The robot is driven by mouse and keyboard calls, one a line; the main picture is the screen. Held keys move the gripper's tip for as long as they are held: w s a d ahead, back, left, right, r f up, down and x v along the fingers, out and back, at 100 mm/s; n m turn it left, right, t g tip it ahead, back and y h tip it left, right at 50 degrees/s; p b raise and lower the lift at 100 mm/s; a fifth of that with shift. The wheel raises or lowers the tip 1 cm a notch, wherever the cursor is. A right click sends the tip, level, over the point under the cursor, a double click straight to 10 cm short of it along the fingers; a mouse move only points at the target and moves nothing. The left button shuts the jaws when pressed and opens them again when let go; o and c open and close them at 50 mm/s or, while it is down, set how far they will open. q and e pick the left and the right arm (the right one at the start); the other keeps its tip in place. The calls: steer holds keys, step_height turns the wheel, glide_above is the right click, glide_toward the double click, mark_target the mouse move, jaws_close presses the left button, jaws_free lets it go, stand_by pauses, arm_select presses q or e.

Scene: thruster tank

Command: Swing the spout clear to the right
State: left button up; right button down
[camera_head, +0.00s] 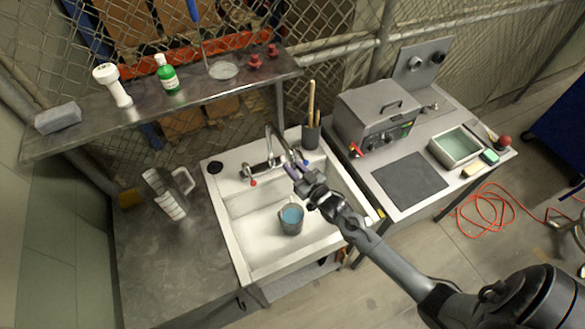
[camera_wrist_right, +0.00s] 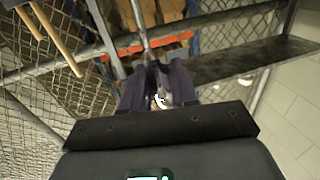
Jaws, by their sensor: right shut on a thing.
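The chrome faucet spout (camera_head: 281,143) rises at the back of the white sink (camera_head: 238,253). It arches toward the right, and its end meets my right gripper (camera_head: 294,168). My right gripper is shut on the spout. In the right wrist view, the two dark fingers (camera_wrist_right: 158,88) close around the metal spout (camera_wrist_right: 144,36); the exact contact is partly hidden. The faucet's red-tipped handle (camera_head: 253,182) is at the spout's left base. A grey mug (camera_head: 292,220) with blue contents stands in the basin below my right gripper. My left gripper is out of view.
A utensil holder (camera_head: 310,135) stands right behind the spout, close to my gripper. A metal box appliance (camera_head: 375,112) stands on the right bench. A pitcher (camera_head: 164,192) stands on the left counter. A shelf (camera_head: 150,105) with bottles runs above. The basin's left part is clear.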

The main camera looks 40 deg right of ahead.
steer(key=shift+s+d+y, duration=0.1)
steer(key=shift+d+y, duration=0.2)
steer(key=shift+d, duration=0.15)
steer(key=w+d+n+g+y+b, duration=0.1)
steer(key=d+n+g+y+b, duration=0.1)
steer(key=d+n+y+b, duration=0.3)
steer(key=d+y+b, duration=0.3)
steer(key=d+b, duration=0.2)
steer(key=d, duration=0.2)
steer(key=shift+w+d+n, duration=0.15)
steer(key=shift+d+n, duration=0.2)
steer(key=shift+n, duration=0.05)
steer(key=c, duration=1)
jaws_free()
